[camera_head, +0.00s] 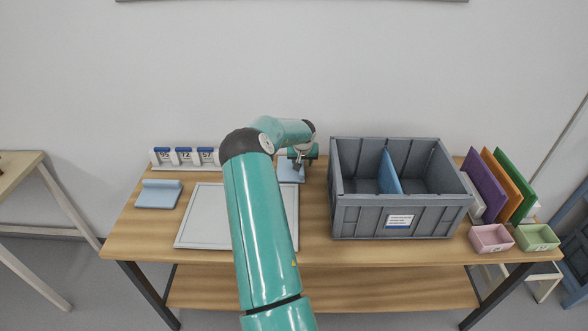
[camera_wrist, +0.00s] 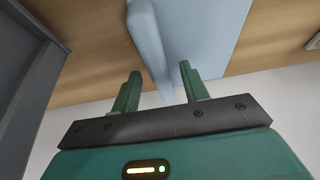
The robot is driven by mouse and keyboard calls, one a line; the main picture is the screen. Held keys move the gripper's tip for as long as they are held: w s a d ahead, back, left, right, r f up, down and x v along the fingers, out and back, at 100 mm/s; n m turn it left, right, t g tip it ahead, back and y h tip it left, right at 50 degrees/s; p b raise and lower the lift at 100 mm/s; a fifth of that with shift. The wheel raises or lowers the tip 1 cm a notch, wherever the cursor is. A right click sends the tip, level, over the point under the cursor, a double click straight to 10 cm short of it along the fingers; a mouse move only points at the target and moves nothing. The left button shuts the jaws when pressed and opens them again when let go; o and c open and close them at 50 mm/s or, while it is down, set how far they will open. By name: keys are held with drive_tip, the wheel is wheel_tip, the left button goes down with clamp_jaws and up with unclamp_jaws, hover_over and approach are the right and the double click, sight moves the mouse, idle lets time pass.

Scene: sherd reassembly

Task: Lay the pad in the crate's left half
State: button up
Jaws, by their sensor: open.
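A light blue pad (camera_head: 289,174) lies on the table just left of the crate, partly hidden by my arm. My gripper (camera_head: 298,164) is over it. In the wrist view the pad (camera_wrist: 205,35) has a raised ridge that reaches toward the gap between the fingers of my open gripper (camera_wrist: 158,80). I cannot tell whether the fingers touch it. The grey crate (camera_head: 392,220) stands right of centre, and a blue divider (camera_head: 389,172) splits it in two. The left half looks empty. The crate's dark wall (camera_wrist: 30,70) also shows in the wrist view.
A second light blue pad (camera_head: 159,195) lies at the table's left. A pale tray (camera_head: 205,215) lies behind my arm, and number cards (camera_head: 185,157) stand at the back. Coloured boards (camera_head: 500,185), a pink bin (camera_head: 491,238) and a green bin (camera_head: 536,237) are right of the crate.

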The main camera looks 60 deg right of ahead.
clamp_jaws()
drive_tip(key=shift+r, duration=0.1)
